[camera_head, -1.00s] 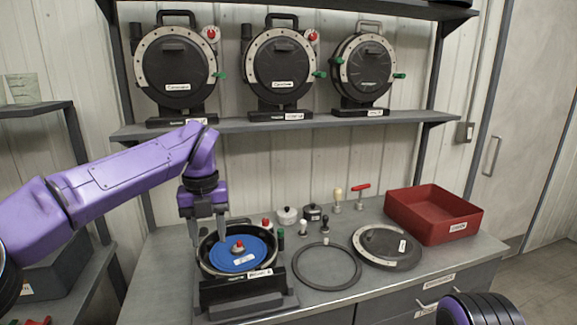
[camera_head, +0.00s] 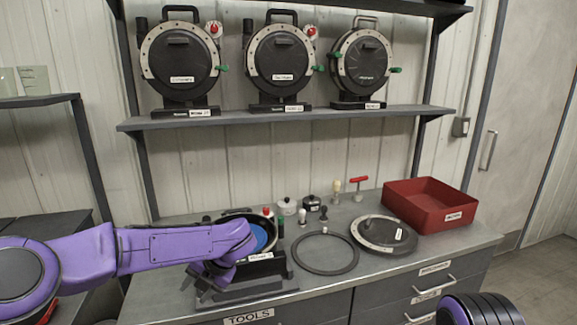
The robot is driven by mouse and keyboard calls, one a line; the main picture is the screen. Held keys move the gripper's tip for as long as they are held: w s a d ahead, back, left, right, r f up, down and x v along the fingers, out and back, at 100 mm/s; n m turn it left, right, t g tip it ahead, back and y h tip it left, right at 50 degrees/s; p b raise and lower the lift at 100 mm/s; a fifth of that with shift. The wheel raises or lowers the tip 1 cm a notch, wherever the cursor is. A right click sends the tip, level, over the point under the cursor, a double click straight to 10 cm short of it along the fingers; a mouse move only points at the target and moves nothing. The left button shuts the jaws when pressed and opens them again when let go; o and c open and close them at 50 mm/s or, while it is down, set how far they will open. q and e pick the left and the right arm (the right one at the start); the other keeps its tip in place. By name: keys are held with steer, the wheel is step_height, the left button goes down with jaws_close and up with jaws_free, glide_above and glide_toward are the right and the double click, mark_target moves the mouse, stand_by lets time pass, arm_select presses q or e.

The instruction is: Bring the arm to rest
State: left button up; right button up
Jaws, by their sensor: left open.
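My left arm (camera_head: 150,249) is purple and reaches in from the left, low across the bench. Its gripper (camera_head: 197,289) is open and empty, in front of and left of the open seed meter housing (camera_head: 283,268). The gripper points down and left. The arm's wrist hides part of the housing and most of the blue disc (camera_head: 262,237) inside it. Of my right arm, only a dark rounded part (camera_head: 478,309) shows at the bottom right; its gripper is out of view.
The bench (camera_head: 440,256) also carries a black ring (camera_head: 325,272), a round lid (camera_head: 385,246), a red tray (camera_head: 432,225) and several small knobs and tools at the back. Three closed meters stand on the shelf (camera_head: 340,114) above. Drawers with handles are below.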

arm_select(q)
steer(key=s+a+f+m+t+y+b, duration=0.15)
steer(key=s+f+m, duration=0.3)
steer(key=f, duration=0.45)
steer(key=s+a+f+m+t+b, duration=0.1)
steer(key=s+a+f+m+t, duration=0.15)
steer(key=f+m, duration=0.45)
steer(key=s+a+f+m+t+b, duration=0.15)
steer(key=s+f+m, duration=0.25)
steer(key=f, duration=0.6)
steer(key=s+a+f+m+g+h+b, duration=0.1)
steer(key=s+f+m, duration=0.2)
steer(key=s, duration=0.5)
steer(key=s+a+f+m+g+h+b, duration=0.1)
steer(key=s+f+m, duration=0.3)
steer(key=s, duration=0.5)
steer(key=s+a+f+m+g+h+b, duration=0.1)
steer(key=s+f+m, duration=0.3)
steer(key=s, duration=0.5)
steer(key=shift+m+h, duration=0.65)
steer(key=shift+h, duration=0.2)
